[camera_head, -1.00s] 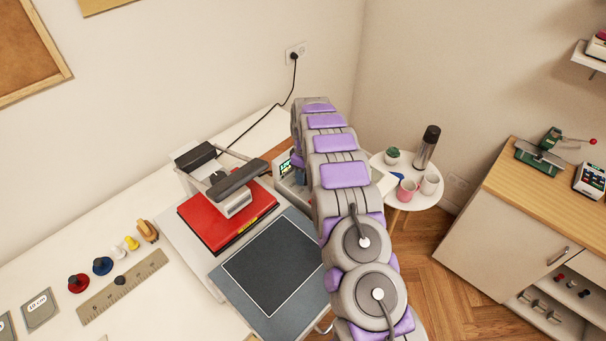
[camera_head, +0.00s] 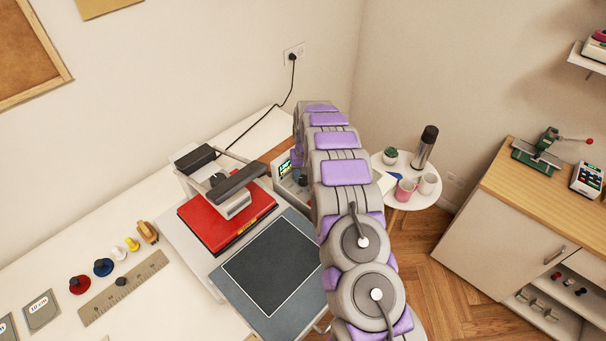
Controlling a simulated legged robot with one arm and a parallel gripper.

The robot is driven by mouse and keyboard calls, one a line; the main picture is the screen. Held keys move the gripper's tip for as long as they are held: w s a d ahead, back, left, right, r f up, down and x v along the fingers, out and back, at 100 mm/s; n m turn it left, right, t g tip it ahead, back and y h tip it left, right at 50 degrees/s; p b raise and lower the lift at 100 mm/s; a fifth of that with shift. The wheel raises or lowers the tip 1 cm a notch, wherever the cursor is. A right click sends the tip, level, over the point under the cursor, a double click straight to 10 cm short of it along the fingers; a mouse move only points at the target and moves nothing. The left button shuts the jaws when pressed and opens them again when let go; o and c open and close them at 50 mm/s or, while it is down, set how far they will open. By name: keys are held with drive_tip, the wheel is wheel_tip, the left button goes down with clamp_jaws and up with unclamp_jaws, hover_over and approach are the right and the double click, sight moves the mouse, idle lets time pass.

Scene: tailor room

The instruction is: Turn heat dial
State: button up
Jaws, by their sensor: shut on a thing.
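The heat press has a red upper plate (camera_head: 226,218), a dark handle (camera_head: 236,182) and a grey lower pad (camera_head: 272,262). Its control box (camera_head: 287,188) stands to the right of the red plate, with a small lit display (camera_head: 285,168). A small dark knob, seemingly the heat dial (camera_head: 303,180), shows on the box close to my arm. My grey and purple arm reaches over the right side of the box and covers part of it. My gripper is hidden behind the arm, so its contact with the dial cannot be seen.
A white table (camera_head: 60,275) carries the press, a ruler (camera_head: 124,287) and several small weights. A round side table (camera_head: 404,200) with mugs, a plant and a flask stands right of my arm. A black cable runs to the wall socket (camera_head: 294,52). A wooden-topped cabinet (camera_head: 520,190) is at right.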

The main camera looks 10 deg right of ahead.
sight(306, 178)
drive_tip(key=m, duration=0.2)
drive_tip(key=m+p, duration=0.1)
drive_tip(key=m, duration=0.2)
drive_tip(key=shift+w+r, duration=0.1)
drive_tip(key=shift+r, duration=0.1)
idle(0.3)
drive_tip(key=o, duration=1.1)
drive_tip(key=shift+f, duration=0.15)
drive_tip(key=shift+c, duration=0.2)
wheel_tip(306, 178, up, 17)
drive_tip(key=shift+s+d, duration=0.3)
drive_tip(key=shift+d, duration=0.15)
drive_tip(key=shift+r, duration=0.2)
